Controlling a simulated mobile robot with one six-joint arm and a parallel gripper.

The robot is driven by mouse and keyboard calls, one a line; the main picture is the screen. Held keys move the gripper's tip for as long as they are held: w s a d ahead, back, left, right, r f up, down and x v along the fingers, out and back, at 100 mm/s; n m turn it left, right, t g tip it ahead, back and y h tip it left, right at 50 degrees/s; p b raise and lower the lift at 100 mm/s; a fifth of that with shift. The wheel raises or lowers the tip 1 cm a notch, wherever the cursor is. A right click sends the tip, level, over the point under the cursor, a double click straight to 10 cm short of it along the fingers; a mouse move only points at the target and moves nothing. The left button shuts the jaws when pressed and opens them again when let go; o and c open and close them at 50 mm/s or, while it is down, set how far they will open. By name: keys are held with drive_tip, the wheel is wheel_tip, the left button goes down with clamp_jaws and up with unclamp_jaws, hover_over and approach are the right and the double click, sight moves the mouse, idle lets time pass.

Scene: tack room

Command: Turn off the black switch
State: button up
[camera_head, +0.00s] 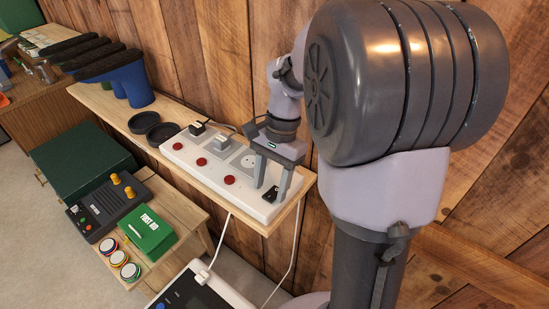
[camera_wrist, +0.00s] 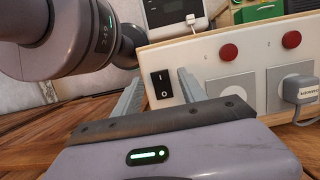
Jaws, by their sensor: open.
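The black switch (camera_wrist: 161,85) is a rocker marked I and O, on the end of a white power strip (camera_wrist: 228,70). In the head view the switch (camera_head: 270,195) is at the strip's near right end. My gripper (camera_wrist: 159,78) is open and empty. Its two fingers stand on either side of the switch in the wrist view. In the head view my gripper (camera_head: 269,190) points down over that end of the strip. I cannot tell whether the fingertips touch the strip, nor which side of the rocker is pressed.
Red buttons (camera_head: 229,180) and plugs (camera_head: 221,142) sit along the strip on a wooden shelf (camera_head: 110,104) against a plank wall. Black round dishes (camera_head: 160,132) and blue-black boots (camera_head: 130,83) stand farther along. Below are a green first aid box (camera_head: 150,235) and a control box (camera_head: 110,205).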

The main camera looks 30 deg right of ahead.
drive_tip(key=p+v, duration=0.5)
drive_tip(key=v, duration=1.1)
drive_tip(key=shift+r, duration=0.2)
